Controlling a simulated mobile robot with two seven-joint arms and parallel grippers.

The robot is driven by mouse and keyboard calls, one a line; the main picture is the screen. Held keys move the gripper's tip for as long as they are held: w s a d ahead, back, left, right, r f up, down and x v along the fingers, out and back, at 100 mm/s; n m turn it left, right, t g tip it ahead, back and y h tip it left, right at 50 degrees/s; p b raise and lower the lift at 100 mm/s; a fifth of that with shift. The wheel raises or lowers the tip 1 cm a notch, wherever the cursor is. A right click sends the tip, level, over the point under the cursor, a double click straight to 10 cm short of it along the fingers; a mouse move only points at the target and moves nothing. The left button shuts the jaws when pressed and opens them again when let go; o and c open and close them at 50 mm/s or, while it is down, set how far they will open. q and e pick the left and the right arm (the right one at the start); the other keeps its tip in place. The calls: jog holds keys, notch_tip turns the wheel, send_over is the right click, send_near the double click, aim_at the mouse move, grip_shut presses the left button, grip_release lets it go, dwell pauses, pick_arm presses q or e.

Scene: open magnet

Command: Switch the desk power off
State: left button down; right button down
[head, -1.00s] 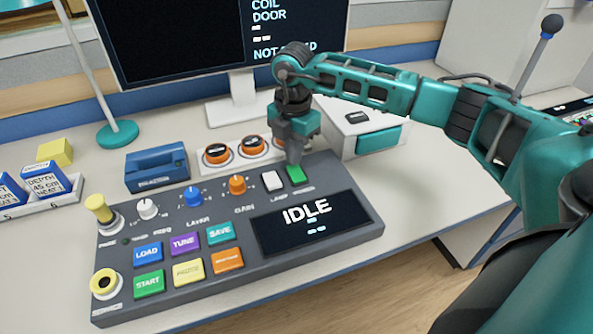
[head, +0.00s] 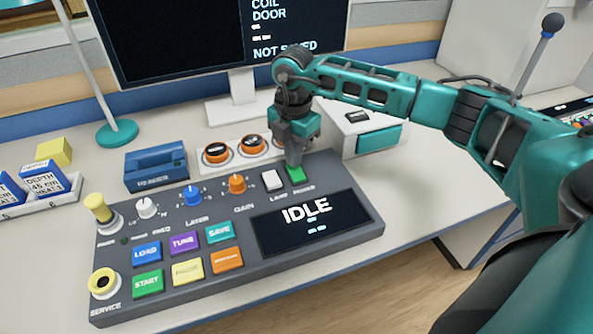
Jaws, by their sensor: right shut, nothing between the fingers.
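The grey desk console (head: 185,270) lies on the white desk, with its screen (head: 307,222) reading IDLE. A green rocker switch (head: 296,175), labelled POWER, sits at its upper right edge, beside a white switch (head: 272,180) labelled LAMP. My right gripper (head: 294,163) is shut and empty and points down, its fingertips at the far edge of the green switch. They seem to touch it or hover just above; I cannot tell which. The fingertips partly hide the switch's far end. My left gripper is not in view.
Orange round knobs (head: 217,153) on a white strip stand just behind the console. A white box with a teal drawer (head: 378,139) stands right of my gripper. A blue device (head: 156,167) and a lamp base (head: 117,133) are at left. Desk right of the console is clear.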

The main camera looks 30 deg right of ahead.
jog(key=shift+f+b, duration=0.3)
jog(key=shift+f, duration=0.25)
jog(key=shift+r, duration=0.1)
notch_tip(320, 180, up, 7)
jog(key=p, duration=0.6)
dwell(0.3)
dwell(0.4)
